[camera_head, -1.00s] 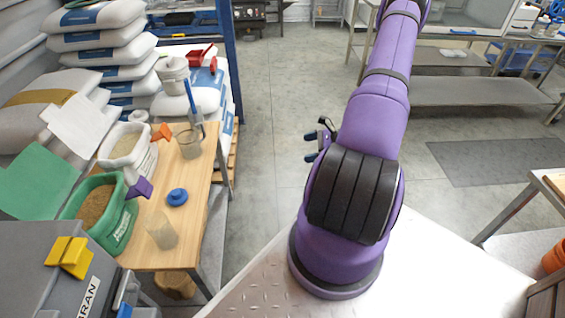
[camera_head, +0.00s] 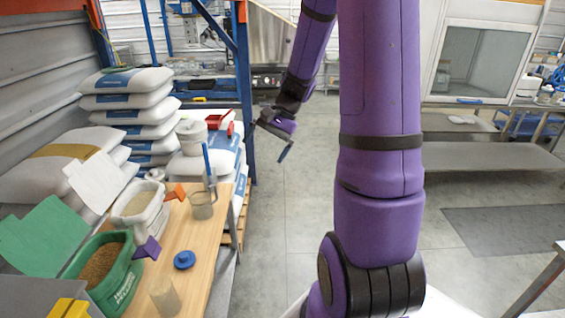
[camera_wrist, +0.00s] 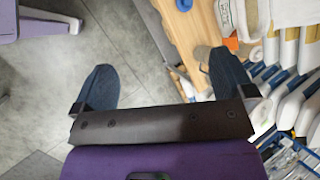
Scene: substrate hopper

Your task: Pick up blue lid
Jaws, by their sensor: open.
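The blue lid (camera_head: 184,260) is a small round disc with a raised knob. It lies flat on the wooden table (camera_head: 203,240) at the left of the head view. A bit of it shows at the top edge of the wrist view (camera_wrist: 183,4). My gripper (camera_head: 277,140) hangs over the floor aisle, beyond and right of the table, well apart from the lid. In the wrist view my gripper (camera_wrist: 165,78) has its two dark blue fingers spread wide with nothing between them.
A clear container (camera_head: 165,297) stands in front of the lid, and a beaker (camera_head: 202,205) with a blue stick behind it. Stacked sacks (camera_head: 125,102) rise behind. The aisle floor is clear.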

